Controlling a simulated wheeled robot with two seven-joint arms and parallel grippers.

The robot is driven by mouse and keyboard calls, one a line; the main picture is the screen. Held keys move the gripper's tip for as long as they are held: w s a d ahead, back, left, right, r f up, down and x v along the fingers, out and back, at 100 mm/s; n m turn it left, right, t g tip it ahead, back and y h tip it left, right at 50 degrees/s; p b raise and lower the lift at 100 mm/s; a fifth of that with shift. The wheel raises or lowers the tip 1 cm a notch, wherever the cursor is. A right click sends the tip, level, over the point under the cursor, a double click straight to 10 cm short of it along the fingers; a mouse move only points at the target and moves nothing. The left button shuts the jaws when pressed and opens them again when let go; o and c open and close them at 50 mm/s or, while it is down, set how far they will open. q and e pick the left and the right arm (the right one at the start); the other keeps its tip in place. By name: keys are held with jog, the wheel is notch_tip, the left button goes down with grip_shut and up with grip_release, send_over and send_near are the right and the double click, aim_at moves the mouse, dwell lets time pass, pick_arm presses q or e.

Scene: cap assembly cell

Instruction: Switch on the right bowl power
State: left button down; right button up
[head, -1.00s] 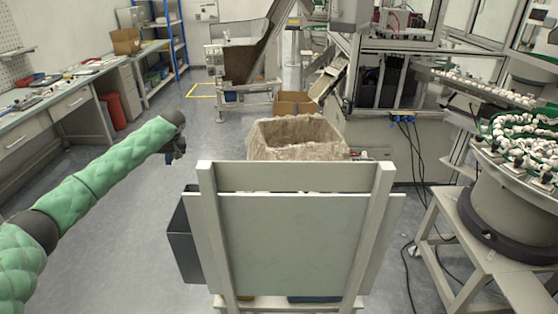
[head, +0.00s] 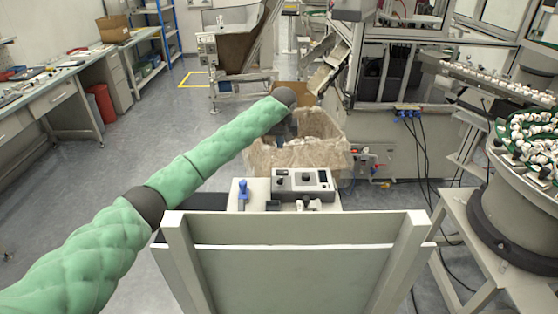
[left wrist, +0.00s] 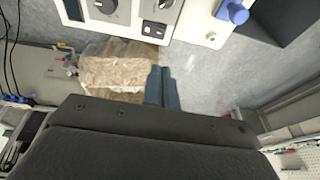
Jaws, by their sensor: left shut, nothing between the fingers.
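A grey control box (head: 303,181) with knobs and a small dark display sits on a light panel behind the upright board. In the left wrist view its face (left wrist: 125,12) is at the top edge, partly cut off, with round knobs and a small black rocker switch (left wrist: 153,29). I cannot tell whether the switch is on or off. My left gripper (left wrist: 162,88) is shut and empty, apart from the box. In the head view the gripper (head: 291,128) is small and dark, in front of the lined bin. My right gripper is out of view.
A blue-topped knob (head: 243,190) stands left of the control box. A bin with a brown liner (head: 320,155) is behind it. The pale upright board (head: 300,265) blocks the near side. A feeder bowl (head: 515,210) with white-and-dark parts is at right. Open floor lies left.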

pick_arm(q)
jog(key=p, duration=0.4)
send_over(279, 171)
jog(key=s, duration=0.1)
jog(key=f, duration=0.7)
jog(key=shift+s+d, duration=0.15)
jog(key=shift+d, duration=0.15)
jog(key=x, duration=0.1)
jog(key=p+x, duration=0.1)
jog(key=x, duration=0.1)
jog(key=s+p+x, duration=0.1)
jog(key=x, duration=0.1)
jog(key=shift+a+f, duration=0.1)
jog(key=shift+f, duration=0.5)
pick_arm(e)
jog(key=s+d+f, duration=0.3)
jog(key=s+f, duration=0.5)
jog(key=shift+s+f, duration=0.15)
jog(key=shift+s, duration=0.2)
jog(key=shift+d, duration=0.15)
